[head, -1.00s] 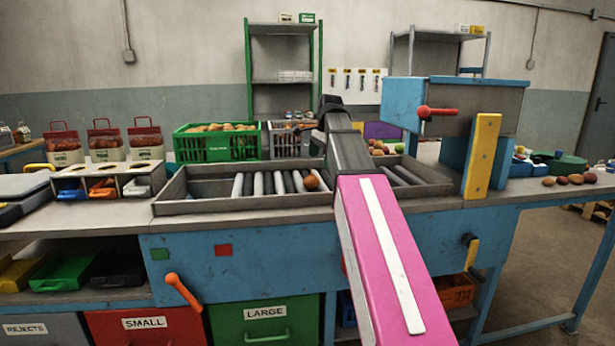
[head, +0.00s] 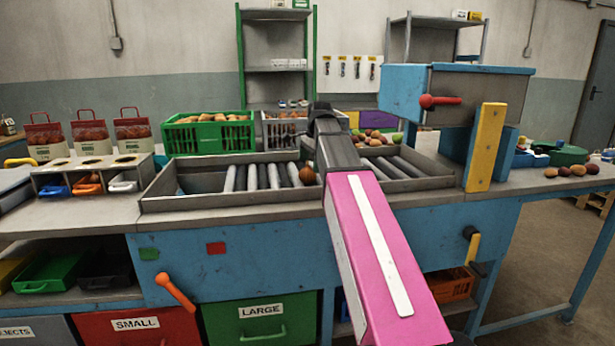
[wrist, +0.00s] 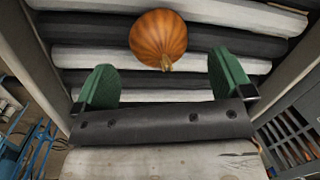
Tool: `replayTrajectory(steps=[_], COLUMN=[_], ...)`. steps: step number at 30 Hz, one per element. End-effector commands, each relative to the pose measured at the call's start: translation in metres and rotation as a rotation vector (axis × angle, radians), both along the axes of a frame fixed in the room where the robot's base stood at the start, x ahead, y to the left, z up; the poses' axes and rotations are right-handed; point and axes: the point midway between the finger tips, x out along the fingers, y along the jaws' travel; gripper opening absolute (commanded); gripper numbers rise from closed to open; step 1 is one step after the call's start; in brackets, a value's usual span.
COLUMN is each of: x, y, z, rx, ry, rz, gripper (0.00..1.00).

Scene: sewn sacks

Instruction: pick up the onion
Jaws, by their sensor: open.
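The onion (wrist: 158,38) is round and orange-brown, and lies on the rollers with its stem end toward my gripper in the wrist view. In the head view the onion (head: 307,176) shows on the roller bed, just left of my arm. My gripper (wrist: 163,84) is open, with two green fingers spread wide. Nothing is between the fingers. In the head view my gripper is hidden behind my arm.
The grey roller tray (head: 240,207) has raised side walls close around the onion. A green crate (head: 208,137) stands behind it. A blue machine with a yellow post (head: 486,147) stands to the right. Several potatoes (head: 571,171) lie on the right bench.

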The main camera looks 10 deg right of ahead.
Motion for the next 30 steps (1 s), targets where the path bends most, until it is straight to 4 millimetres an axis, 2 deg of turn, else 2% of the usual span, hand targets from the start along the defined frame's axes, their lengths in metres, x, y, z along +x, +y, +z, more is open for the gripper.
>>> replayTrajectory(steps=[9, 17, 18, 20, 21, 23, 30], x=[0.001, 0.002, 0.002, 0.002, 0.002, 0.002, 0.003], y=[0.01, 0.011, 0.011, 0.011, 0.011, 0.011, 0.011], z=[-0.039, -0.043, -0.043, -0.043, -0.043, -0.043, -0.043], rx=[0.0, 0.0, 0.0, 0.0, 0.0, 0.0, 0.0], ry=[0.002, 0.0, 0.0, 0.0, 0.0, 0.0, 0.0], rz=[0.0, 0.0, 0.0, 0.0, 0.0, 0.0, 0.0], gripper=[0.98, 0.98, 0.91, 0.72, 0.59, 0.42, 0.42])
